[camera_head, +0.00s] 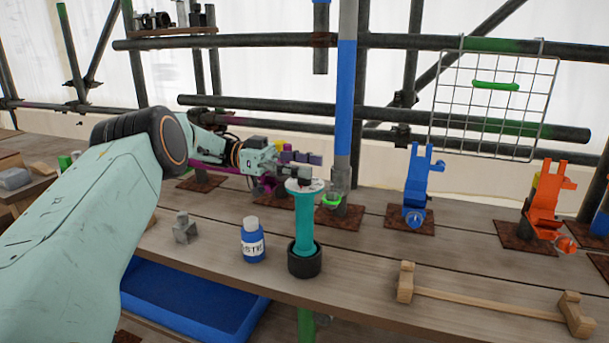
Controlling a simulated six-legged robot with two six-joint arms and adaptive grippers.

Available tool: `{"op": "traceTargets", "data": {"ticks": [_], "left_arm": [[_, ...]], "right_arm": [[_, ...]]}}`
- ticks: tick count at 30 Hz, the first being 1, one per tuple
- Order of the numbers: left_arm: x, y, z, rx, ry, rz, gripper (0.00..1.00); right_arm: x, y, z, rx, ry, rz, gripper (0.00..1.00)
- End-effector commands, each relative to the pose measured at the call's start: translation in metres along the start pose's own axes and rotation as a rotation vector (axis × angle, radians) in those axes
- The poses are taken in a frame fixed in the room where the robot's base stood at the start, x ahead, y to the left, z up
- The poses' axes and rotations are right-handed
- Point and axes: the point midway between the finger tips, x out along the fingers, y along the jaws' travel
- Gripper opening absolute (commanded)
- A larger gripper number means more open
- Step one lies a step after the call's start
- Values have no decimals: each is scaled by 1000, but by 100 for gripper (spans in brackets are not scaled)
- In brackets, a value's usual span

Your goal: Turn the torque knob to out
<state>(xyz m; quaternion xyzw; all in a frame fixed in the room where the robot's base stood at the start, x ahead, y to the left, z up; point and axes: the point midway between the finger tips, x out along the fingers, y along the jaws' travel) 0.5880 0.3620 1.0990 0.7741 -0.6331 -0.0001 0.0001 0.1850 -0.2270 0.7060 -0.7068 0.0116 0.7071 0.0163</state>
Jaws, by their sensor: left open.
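A teal upright tool (304,222) stands in a black cup (304,262) on the wooden bench. A pale round disc (297,187) with small markings tops it. A small dark piece on the disc may be the torque knob; its setting is too small to read. My left arm comes in from the left, and my left gripper (297,177) is open at the top of the tool, right by the disc. I cannot tell if its fingers touch the knob, as they partly hide it. My right gripper is not in view.
A blue bottle (253,244) and a small grey block (185,229) stand left of the tool. A wooden rail (487,301) lies at right front. Blue (417,187) and orange (544,207) clamps stand behind. A blue-and-grey pole (345,100) rises close behind the tool.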

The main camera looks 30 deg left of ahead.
Motion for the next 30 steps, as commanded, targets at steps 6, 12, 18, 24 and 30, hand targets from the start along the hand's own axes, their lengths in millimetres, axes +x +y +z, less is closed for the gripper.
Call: {"op": "traceTargets", "data": {"ticks": [6,12,18,24,30], "left_arm": [[0,0,-44,5,2,0,52],[0,0,-68,2,1,0,52],[0,0,-76,1,1,0,52],[0,0,-75,1,1,0,52],[0,0,-75,1,1,0,52]], "right_arm": [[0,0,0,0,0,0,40],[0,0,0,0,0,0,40],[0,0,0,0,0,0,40],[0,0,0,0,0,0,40],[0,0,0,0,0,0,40]]}}
